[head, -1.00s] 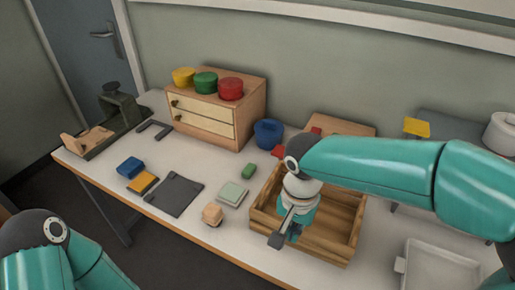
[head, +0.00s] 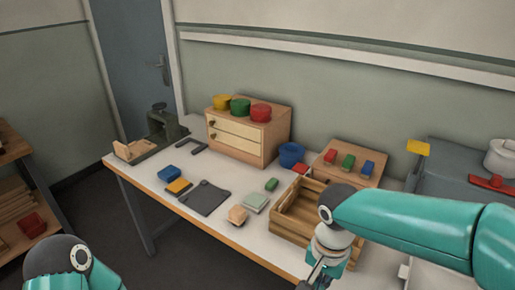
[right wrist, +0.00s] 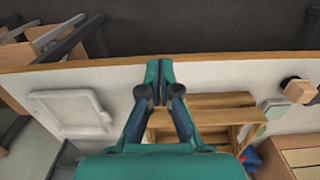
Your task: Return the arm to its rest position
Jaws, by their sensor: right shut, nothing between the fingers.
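My right arm comes in from the right in the head view, and its gripper (head: 316,279) hangs low by the front edge of the table (head: 262,258), partly cut off by the bottom of the picture. In the right wrist view the two fingers of the right gripper (right wrist: 160,72) meet at the tips, with nothing between them. The wooden crate (right wrist: 215,100) lies behind and below the fingers there. Only a teal and black part of my left arm shows at the lower left of the head view; its gripper is out of sight.
The crate (head: 285,225) is partly hidden by my right arm. A wooden block (head: 237,215), a green pad (head: 255,203) and a dark mat (head: 205,198) lie left of it. A drawer box (head: 245,135) stands at the back. A white tray (right wrist: 72,112) lies beside the crate.

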